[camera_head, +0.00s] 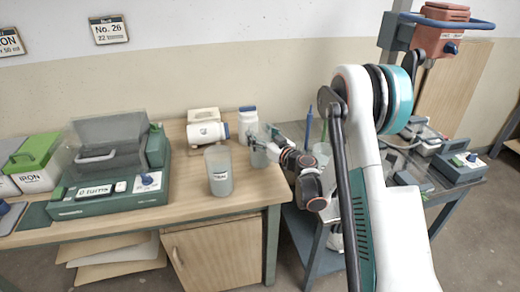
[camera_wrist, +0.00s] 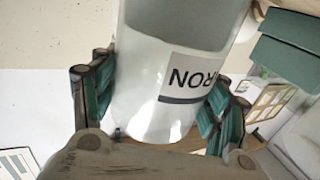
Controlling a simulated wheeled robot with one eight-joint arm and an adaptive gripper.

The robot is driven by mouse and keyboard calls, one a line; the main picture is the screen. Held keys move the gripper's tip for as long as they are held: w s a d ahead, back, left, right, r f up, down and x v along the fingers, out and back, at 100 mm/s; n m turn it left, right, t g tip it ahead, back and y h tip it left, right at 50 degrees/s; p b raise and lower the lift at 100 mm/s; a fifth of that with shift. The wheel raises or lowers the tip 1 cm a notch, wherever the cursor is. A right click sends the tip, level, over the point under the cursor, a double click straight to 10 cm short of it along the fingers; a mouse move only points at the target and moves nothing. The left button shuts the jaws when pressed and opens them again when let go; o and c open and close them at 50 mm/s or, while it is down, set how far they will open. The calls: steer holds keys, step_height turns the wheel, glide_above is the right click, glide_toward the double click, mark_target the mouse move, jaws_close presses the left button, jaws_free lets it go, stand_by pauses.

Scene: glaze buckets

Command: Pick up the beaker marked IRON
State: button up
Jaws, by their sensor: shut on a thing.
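The beaker marked IRON (camera_wrist: 150,88) is clear, with grey contents and a white label. The label reads upside down in the wrist view, with part of the word at the beaker's edge. My gripper (camera_wrist: 157,100) has a green-padded finger on either side of the beaker and is shut on it. In the head view the held beaker (camera_head: 259,157) is at the right end of the wooden bench, partly hidden by my gripper (camera_head: 270,141). I cannot tell whether its base touches the bench.
Another grey-filled beaker (camera_head: 219,172) stands just left on the bench (camera_head: 185,205). White jars (camera_head: 207,132) and (camera_head: 248,120) are behind. A green machine with a clear cover (camera_head: 110,150) fills the left. A grey table (camera_head: 455,192) with devices is at the right.

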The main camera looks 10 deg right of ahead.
steer(key=shift+c, duration=0.8)
steer(key=shift+r, duration=0.15)
